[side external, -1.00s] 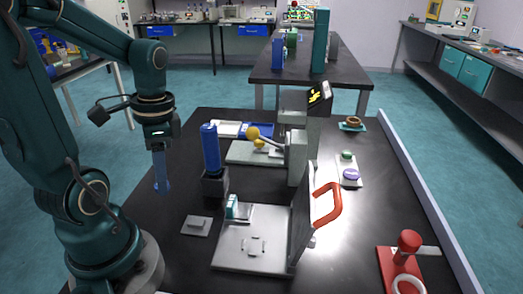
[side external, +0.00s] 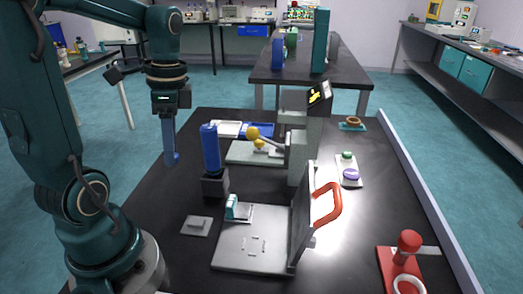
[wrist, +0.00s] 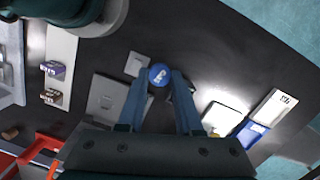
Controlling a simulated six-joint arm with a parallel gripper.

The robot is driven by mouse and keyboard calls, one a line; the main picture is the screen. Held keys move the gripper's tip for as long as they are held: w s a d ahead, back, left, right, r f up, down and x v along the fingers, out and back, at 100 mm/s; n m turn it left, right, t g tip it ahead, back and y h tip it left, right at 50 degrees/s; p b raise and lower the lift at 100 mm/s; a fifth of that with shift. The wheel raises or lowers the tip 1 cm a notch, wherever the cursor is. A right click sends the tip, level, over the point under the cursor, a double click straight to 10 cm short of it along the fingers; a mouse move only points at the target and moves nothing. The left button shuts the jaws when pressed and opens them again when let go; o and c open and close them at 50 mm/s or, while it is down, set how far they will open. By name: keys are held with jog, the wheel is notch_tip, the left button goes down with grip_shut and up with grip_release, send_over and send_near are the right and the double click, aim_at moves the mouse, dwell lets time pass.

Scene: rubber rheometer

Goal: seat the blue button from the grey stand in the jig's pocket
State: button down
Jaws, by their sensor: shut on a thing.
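The blue button (wrist: 160,75) is a small round disc with a white mark. My gripper (wrist: 160,82) is shut on it, with the button between the fingertips in the wrist view. In the side view my gripper (side external: 171,160) points down and holds it above the table's left side. The grey stand (side external: 197,225) is a low square block, empty on top, below and to the right of my gripper. The jig (side external: 240,258) is a flat grey plate with a raised hinged lid and red handle. Small marks lie on its plate; the pocket itself is not clear.
A tall blue cylinder (side external: 210,150) on a black block stands between my gripper and the jig's rear. A lever device with yellow knobs (side external: 253,133) stands behind. A red-based tool (side external: 400,262) is at the front right. Dark table is clear around the stand.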

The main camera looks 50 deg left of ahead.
jog(key=w+d+r+n, duration=0.3)
jog(key=w+d, duration=0.5)
jog(key=w, duration=0.1)
send_over(253, 247)
jog(key=f, duration=0.9)
jog(key=shift+w+f, duration=0.15)
jog(key=shift+w, duration=0.05)
jog(key=shift+f, duration=2)
jog(key=shift+f, duration=0.15)
jog(key=shift+f, duration=0.35)
